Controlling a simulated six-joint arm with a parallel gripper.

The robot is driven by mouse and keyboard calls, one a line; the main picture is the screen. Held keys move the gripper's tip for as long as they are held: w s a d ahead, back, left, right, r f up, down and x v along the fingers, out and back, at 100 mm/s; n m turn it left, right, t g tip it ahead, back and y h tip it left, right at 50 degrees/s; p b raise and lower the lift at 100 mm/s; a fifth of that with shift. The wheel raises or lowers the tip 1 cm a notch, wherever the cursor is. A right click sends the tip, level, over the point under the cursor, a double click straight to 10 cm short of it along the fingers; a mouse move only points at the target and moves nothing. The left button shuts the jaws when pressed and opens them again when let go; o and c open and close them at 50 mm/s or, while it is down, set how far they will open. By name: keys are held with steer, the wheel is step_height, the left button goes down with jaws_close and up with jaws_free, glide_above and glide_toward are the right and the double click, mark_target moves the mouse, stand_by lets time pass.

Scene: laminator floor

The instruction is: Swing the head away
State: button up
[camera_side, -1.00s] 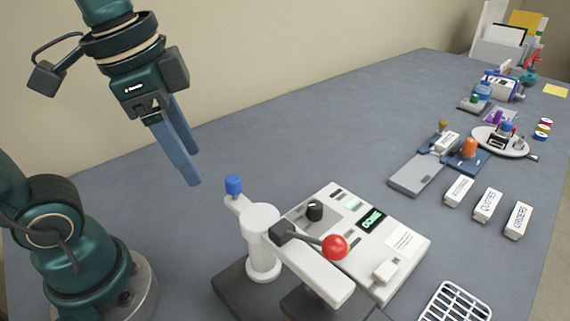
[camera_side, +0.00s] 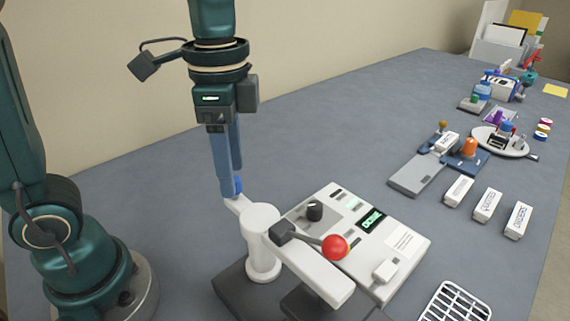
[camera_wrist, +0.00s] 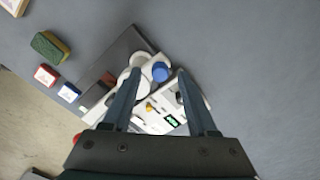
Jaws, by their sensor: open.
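The head (camera_side: 318,274) is a white arm on a white round post (camera_side: 262,242) above a dark base. A lever with a red ball (camera_side: 334,247) sits on its front side. A blue knob (camera_side: 238,186) stands on the short tail behind the post; it also shows in the wrist view (camera_wrist: 160,72). My gripper (camera_side: 230,190) points down at this knob, fingers open. In the side view one finger partly hides the knob. In the wrist view the knob lies between the lines of the two fingers (camera_wrist: 155,80), beyond their tips. I cannot tell whether a finger touches it.
A white control panel (camera_side: 405,240) with a green display stands right of the post. White labelled blocks (camera_side: 488,205), a grey-blue fixture (camera_side: 418,174) and a round tray (camera_side: 500,142) lie further right. A white grate (camera_side: 455,302) is at the front. The table behind the post is clear.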

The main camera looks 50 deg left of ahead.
steer(key=shift+f, duration=0.5)
jaws_close()
stand_by(1.2)
